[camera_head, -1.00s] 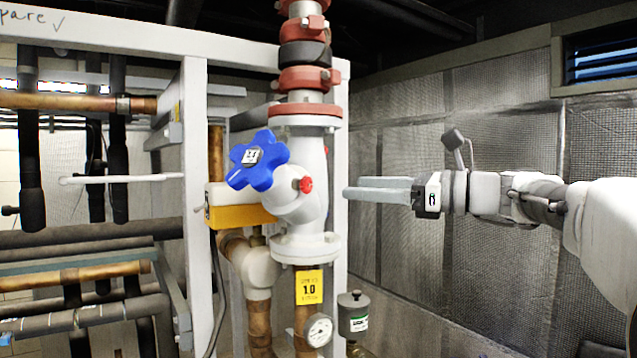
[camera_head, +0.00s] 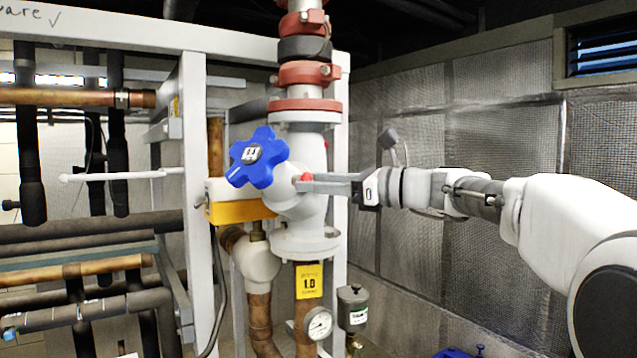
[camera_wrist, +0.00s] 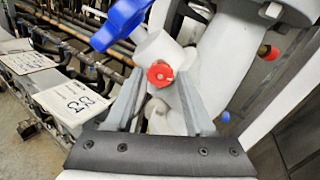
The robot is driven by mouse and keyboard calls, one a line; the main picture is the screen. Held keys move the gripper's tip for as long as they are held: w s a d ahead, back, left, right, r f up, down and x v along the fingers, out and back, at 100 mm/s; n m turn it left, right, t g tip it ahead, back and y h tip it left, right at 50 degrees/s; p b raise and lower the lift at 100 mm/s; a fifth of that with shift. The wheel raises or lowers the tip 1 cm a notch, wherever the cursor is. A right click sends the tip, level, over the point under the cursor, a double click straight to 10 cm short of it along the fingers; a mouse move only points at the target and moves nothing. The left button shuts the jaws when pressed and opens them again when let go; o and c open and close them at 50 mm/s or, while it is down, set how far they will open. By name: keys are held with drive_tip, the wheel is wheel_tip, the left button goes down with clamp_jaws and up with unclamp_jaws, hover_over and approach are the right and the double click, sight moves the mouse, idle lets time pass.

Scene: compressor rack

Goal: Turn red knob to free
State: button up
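The small red knob (camera_head: 306,176) sits on the side of the white valve body (camera_head: 300,220), right of the blue star-shaped handwheel (camera_head: 258,158). My gripper (camera_head: 300,184) reaches in from the right, with its fingertips at the red knob and partly covering it. In the wrist view, the red knob (camera_wrist: 160,74) shows face-on between the two grey fingertips of my gripper (camera_wrist: 161,82). The fingers are apart, with a visible gap on each side of the knob. I cannot tell how deep the knob sits between them.
The blue handwheel (camera_wrist: 118,22) is close above left of the fingers in the wrist view. A yellow box (camera_head: 240,212), a pressure gauge (camera_head: 319,323) and a white frame post (camera_head: 197,200) stand nearby.

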clamp_jaws()
drive_tip(key=shift+n+b, duration=5.35)
drive_tip(key=shift+n, duration=2.75)
